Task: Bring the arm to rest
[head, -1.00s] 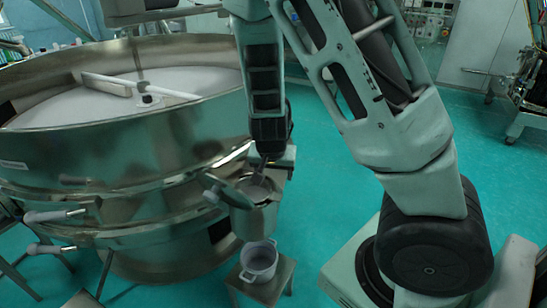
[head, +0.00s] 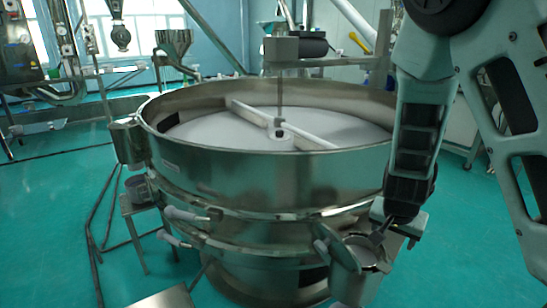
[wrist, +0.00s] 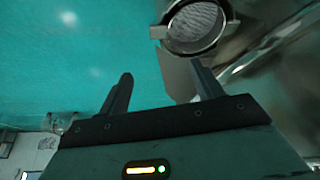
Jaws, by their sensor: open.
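My gripper (head: 381,236) hangs at the lower right of the head view, close to the steel discharge spout (head: 347,272) on the side of the big round sieve (head: 270,165). In the wrist view my gripper (wrist: 163,84) has its two fingers apart with nothing between them. The round mouth of the spout (wrist: 195,27) shows just beyond the right finger. I cannot tell whether that finger touches it. My arm rises bent along the right side of the head view.
A second spout (head: 128,143) sticks out at the sieve's left, above a small pot (head: 139,189) on a stool (head: 132,208). Clamp handles (head: 186,216) jut from the sieve's front. Green floor (head: 60,230) lies open at the left.

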